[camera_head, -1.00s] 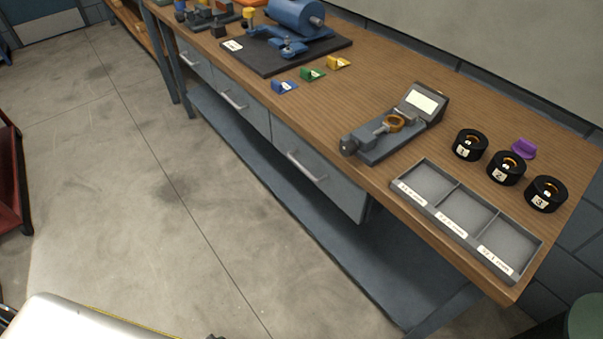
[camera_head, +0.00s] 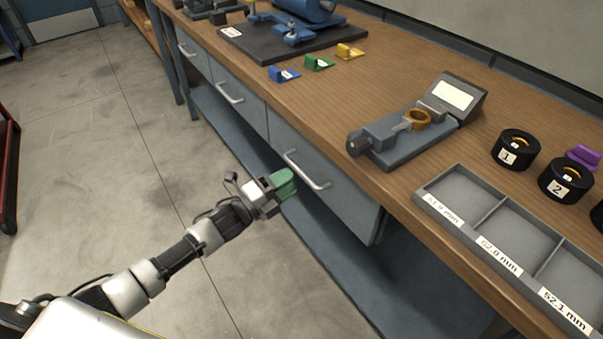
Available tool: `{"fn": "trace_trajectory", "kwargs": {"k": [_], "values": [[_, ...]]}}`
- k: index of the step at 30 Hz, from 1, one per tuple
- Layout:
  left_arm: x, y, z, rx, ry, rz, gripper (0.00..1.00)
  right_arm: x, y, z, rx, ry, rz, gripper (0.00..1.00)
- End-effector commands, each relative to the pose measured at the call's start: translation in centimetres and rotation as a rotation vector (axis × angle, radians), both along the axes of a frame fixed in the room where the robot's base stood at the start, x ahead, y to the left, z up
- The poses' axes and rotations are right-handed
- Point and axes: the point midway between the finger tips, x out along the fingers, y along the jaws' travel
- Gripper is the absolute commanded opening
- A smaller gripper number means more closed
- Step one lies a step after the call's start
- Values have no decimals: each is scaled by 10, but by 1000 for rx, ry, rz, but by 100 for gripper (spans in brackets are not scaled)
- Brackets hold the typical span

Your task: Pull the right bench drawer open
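The right bench drawer (camera_head: 345,200) is a grey-blue front under the wooden bench top. It looks shut, in line with the drawers to its left. Its silver bar handle (camera_head: 307,171) runs across the upper part of the front. My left gripper (camera_head: 284,183), with green fingers, is at the end of an arm reaching in from the lower left. In the picture it is just left of and below the handle, apart from it. Nothing shows in its fingers, but their gap cannot be made out. My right gripper is not in view.
A middle drawer (camera_head: 238,98) and a left drawer (camera_head: 192,56) are on the same bench. On top are a measuring device (camera_head: 405,135), a divided tray (camera_head: 470,222) and black rings (camera_head: 515,150). A lower shelf (camera_head: 340,245) runs underneath. The floor in front is clear.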

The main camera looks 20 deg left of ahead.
Motion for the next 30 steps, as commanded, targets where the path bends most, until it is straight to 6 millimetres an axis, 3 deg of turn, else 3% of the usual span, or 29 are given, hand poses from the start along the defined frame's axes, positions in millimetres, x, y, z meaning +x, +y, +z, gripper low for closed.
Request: {"fn": "trace_trajectory", "kwargs": {"k": [7, 19, 27, 30], "values": [[29, -22, 6, -1, 1, 1, 36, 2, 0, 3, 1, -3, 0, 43], [36, -28, 8, -1, 3, 2, 36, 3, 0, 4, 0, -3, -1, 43], [36, -28, 7, -1, 3, 2, 0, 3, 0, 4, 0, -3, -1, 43], [36, -28, 7, -1, 3, 2, 0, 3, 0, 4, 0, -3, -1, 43]]}}
